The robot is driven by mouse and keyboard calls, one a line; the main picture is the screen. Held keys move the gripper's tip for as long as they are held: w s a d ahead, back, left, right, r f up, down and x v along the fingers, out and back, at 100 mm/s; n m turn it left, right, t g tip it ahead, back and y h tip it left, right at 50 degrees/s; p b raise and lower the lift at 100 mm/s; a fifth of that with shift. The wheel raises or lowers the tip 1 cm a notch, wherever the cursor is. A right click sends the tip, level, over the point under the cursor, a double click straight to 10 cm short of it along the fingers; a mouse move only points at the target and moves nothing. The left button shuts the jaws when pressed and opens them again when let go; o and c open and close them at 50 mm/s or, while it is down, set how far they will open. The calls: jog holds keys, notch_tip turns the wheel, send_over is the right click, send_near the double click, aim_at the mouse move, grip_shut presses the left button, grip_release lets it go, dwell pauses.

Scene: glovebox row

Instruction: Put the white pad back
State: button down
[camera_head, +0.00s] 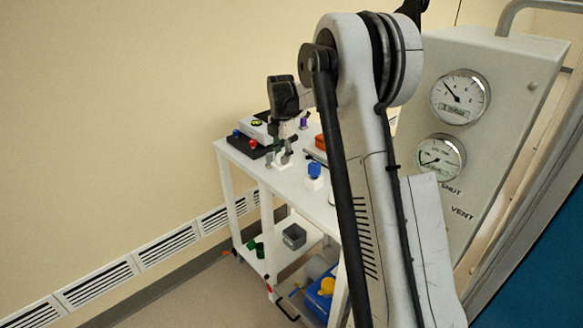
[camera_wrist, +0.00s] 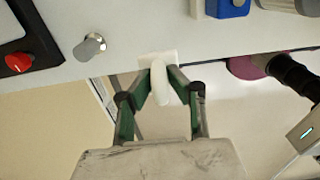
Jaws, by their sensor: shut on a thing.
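The white pad (camera_wrist: 159,84) is a small pale block with a square white part at its far end. It is between the green fingers of my gripper (camera_wrist: 160,78) in the wrist view, and the gripper is shut on it. In the head view my gripper (camera_head: 285,156) points down over the front part of the white trolley top (camera_head: 247,160), with the white pad (camera_head: 282,165) small beneath it. In the wrist view the pad lies near the edge of the trolley top (camera_wrist: 125,28). I cannot tell whether it touches the surface.
A black-and-white device with a red knob (camera_wrist: 18,62) and a grey knob (camera_wrist: 90,46) are nearby. A blue-topped item (camera_head: 314,171) stands right of the gripper. The lower shelf holds a grey box (camera_head: 294,236) and green pieces (camera_head: 256,249). A gauge panel (camera_head: 500,95) rises at right.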

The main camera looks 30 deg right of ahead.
send_over(291, 174)
notch_tip(291, 174, down, 4)
jog(key=shift+s+f+p, duration=0.1)
jog(key=shift+s+p, duration=0.05)
jog(key=shift+p, duration=0.2)
jog(key=shift+f, duration=1.95)
jog(key=shift+d+f, duration=0.1)
jog(key=shift+f, duration=0.05)
jog(key=c, duration=1.6)
grip_release()
jog(key=shift+c, duration=0.2)
